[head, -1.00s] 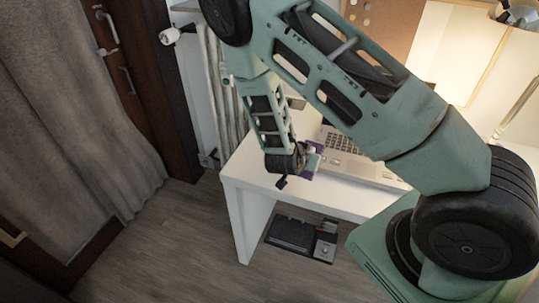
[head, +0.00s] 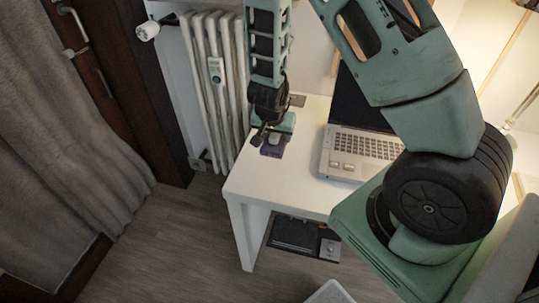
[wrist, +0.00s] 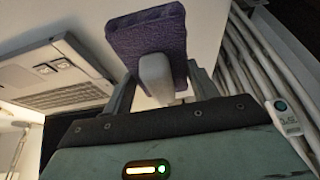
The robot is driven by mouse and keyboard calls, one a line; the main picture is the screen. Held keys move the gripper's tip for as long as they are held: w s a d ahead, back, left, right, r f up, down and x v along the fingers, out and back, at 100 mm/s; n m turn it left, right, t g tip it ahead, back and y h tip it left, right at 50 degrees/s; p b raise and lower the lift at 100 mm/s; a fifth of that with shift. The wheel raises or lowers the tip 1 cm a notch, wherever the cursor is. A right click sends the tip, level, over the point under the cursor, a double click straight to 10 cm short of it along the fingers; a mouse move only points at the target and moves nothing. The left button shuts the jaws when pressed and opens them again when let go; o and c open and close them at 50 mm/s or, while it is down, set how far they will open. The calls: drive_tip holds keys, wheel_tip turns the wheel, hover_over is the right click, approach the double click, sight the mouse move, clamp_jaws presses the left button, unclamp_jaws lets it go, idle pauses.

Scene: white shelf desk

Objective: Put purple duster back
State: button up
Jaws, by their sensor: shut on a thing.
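The purple duster (wrist: 147,36) has a flat purple pad and a pale grey handle (wrist: 157,76). In the wrist view my gripper (wrist: 160,84) is shut on the handle, with a finger on either side of it. In the head view my gripper (head: 271,135) points down over the left part of the white desk (head: 262,187). The purple pad (head: 272,150) shows just below it, partly hidden by the gripper. I cannot tell whether the pad touches the desk top.
An open laptop (head: 362,146) lies on the desk to the right of my gripper. A white radiator (head: 212,90) stands behind the desk's left side. A dark box (head: 295,234) is under the desk. The desk's front left corner is clear.

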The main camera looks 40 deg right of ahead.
wheel_tip(320, 180, down, 9)
drive_tip(key=shift+r+b, duration=0.1)
drive_tip(key=shift+b, duration=0.8)
drive_tip(key=o, duration=0.9)
drive_tip(key=shift+o, duration=0.2)
